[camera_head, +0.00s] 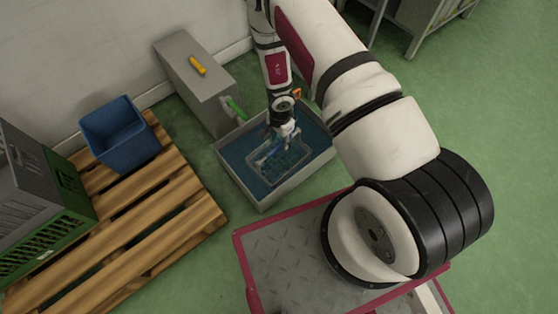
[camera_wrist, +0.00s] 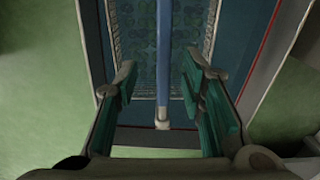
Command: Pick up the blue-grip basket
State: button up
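The blue-grip basket (camera_head: 289,161) is a wire basket down in the blue liquid of a grey tank (camera_head: 260,203). In the wrist view its mesh wall (camera_wrist: 205,55) and a blue bar (camera_wrist: 163,60) show; the bar runs lengthwise between my gripper's fingers. My gripper (camera_wrist: 162,93) is open, with green pads on either side of the bar and clear gaps to both. In the head view my gripper (camera_head: 284,134) is over the basket, and my wrist hides part of it. I cannot tell how far the fingers are above the bar.
A grey block (camera_head: 195,85) with a yellow object (camera_head: 198,65) on top stands behind the tank. A green item (camera_head: 235,108) is at the tank's back edge. On the left a wooden pallet (camera_head: 150,205) bears a blue bin (camera_head: 121,135) and a grey-green crate (camera_head: 45,215).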

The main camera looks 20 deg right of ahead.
aim_at(279, 145)
notch_tip(279, 145, down, 5)
jog(key=shift+w+a+f+b, duration=0.1)
jog(key=shift+w+a+b, duration=0.05)
jog(key=shift+b, duration=1.1)
grip_shut()
